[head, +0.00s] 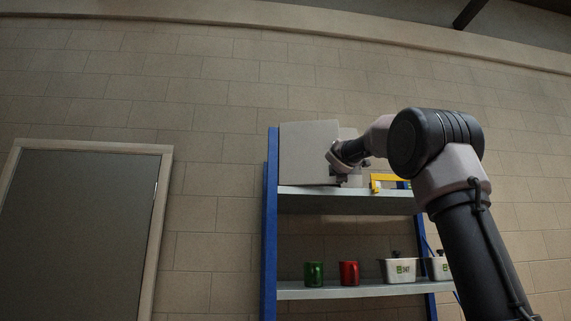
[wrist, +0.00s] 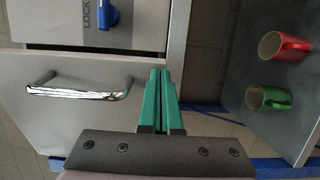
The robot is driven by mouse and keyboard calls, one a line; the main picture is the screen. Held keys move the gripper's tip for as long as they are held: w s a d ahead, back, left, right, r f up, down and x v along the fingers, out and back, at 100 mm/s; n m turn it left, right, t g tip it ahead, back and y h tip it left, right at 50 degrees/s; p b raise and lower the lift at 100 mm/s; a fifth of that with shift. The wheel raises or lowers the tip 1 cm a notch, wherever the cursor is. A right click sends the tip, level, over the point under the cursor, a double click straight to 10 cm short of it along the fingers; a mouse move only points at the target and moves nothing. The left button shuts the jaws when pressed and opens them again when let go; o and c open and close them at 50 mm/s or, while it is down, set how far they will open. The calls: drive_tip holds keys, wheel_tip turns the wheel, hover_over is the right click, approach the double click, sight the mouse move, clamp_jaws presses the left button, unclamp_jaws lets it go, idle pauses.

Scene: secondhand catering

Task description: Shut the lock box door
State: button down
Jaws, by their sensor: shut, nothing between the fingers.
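The lock box (head: 350,132) is pale grey and stands at the left end of the upper shelf. Its flat grey door (head: 305,150) faces out, and it also shows in the wrist view (wrist: 60,120) with a chrome bar handle (wrist: 78,92). Beside it is a face marked LOCK with a blue knob (wrist: 107,14). A dark strip runs between door and marked face; the door looks slightly ajar, but how far I cannot tell. My gripper (head: 338,172) is at the door's lower right. Its green fingers (wrist: 160,72) are shut and empty, beside the handle; contact with the door is unclear.
A yellow object (head: 377,185) lies right of the box on the upper shelf (head: 345,201). The lower shelf (head: 335,291) holds a green mug (head: 314,273), a red mug (head: 348,273) and white containers (head: 398,270). A blue post (head: 271,225) edges the rack; a door (head: 85,230) is far left.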

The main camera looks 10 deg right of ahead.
drive_tip(key=shift+x, duration=2)
